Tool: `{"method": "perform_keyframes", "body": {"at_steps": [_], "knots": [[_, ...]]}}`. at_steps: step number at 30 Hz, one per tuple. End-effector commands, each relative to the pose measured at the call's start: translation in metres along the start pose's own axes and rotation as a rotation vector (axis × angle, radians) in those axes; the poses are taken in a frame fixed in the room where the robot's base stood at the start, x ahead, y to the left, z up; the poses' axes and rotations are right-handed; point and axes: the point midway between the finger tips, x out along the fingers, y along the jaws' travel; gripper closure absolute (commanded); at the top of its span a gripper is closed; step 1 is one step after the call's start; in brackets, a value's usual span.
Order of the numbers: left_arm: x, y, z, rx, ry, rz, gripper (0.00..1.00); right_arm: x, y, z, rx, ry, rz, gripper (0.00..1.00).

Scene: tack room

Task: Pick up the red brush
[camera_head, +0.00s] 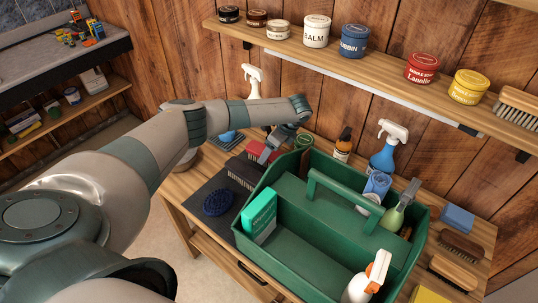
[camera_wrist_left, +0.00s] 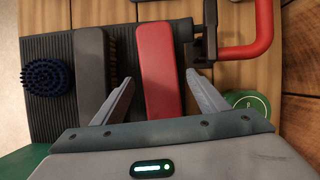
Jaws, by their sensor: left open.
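The red brush (camera_wrist_left: 158,65) lies on a dark ribbed mat (camera_wrist_left: 125,20) in the left wrist view, its long back facing up. My left gripper (camera_wrist_left: 160,82) is open, with one finger on each side of the red brush's near part; I cannot tell whether they touch it. In the head view the red brush (camera_head: 258,147) is partly hidden by my left gripper (camera_head: 265,156), which reaches down over it behind the green tote. My right gripper is not in view.
A dark brush (camera_wrist_left: 90,70) lies close left of the red one, then a blue round brush (camera_wrist_left: 45,77). A red-handled tool (camera_wrist_left: 265,35) and a green tin (camera_wrist_left: 250,103) are at right. The green tote (camera_head: 300,255) stands in front; a shelf (camera_head: 385,75) with tins hangs above.

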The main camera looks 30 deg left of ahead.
Motion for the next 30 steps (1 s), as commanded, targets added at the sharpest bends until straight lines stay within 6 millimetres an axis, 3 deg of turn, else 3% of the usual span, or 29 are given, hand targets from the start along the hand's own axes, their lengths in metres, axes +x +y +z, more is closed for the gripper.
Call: {"method": "perform_keyframes", "body": {"at_steps": [15, 22, 30], "knots": [[0.0032, 0.0, 0.0, 0.0, 0.0, 0.0, 0.33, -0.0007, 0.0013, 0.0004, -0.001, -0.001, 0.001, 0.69], [0.0031, 0.0, 0.0, 0.0, 0.0, 0.0, 0.82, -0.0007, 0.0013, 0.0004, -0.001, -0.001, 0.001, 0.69], [0.0025, -0.0002, 0.0004, 0.0, 0.0, -0.001, 0.82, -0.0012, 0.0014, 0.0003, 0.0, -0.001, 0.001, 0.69]]}}
